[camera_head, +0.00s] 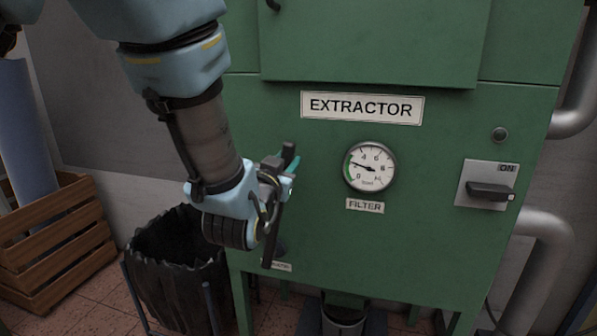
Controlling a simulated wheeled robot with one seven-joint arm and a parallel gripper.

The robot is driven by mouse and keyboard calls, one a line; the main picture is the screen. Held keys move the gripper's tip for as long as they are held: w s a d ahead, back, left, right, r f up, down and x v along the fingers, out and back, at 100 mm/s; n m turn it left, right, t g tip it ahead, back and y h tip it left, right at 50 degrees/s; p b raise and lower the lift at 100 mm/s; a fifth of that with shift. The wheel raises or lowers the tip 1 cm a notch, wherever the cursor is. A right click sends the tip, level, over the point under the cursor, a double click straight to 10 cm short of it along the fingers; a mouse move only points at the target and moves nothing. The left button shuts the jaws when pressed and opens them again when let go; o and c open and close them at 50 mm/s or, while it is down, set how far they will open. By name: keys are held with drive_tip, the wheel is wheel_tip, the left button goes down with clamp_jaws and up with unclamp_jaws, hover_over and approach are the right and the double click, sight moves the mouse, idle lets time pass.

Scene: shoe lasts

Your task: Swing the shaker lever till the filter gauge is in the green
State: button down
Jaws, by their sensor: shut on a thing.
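The green extractor cabinet (440,235) carries the round filter gauge (369,167), which has a green band at its left side. Its needle points left and slightly up, at the low end of the scale; whether the tip lies within the band is too small to tell. The dark shaker lever (270,245) stands tilted at the cabinet's left front, its top leaning right. My gripper (286,180) is shut on the lever's upper part. My wrist hides some of the lever and part of the small label (280,267) below it.
A black-lined bin (165,275) stands below and left of my gripper. A wooden crate (55,245) is farther left. The ON switch (488,190) is on the cabinet's right. Grey pipes (545,260) run along the right side.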

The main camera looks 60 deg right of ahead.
drive_tip(key=w+a+n+b, duration=0.2)
drive_tip(key=w+n+b, duration=0.1)
drive_tip(key=w, duration=0.4)
drive_tip(key=w+a+n+b, duration=0.2)
drive_tip(key=w+n+b, duration=0.1)
drive_tip(key=w, duration=0.3)
drive_tip(key=shift+w+a+f+b, duration=0.35)
drive_tip(key=shift+f+b, duration=0.1)
drive_tip(key=shift+b, duration=0.15)
drive_tip(key=c, duration=0.6)
unclamp_jaws()
drive_tip(key=b+v, duration=0.1)
drive_tip(key=v, duration=0.9)
drive_tip(key=shift+s+a+b, duration=0.15)
drive_tip(key=shift+a+b, duration=0.15)
drive_tip(key=shift+a, duration=0.05)
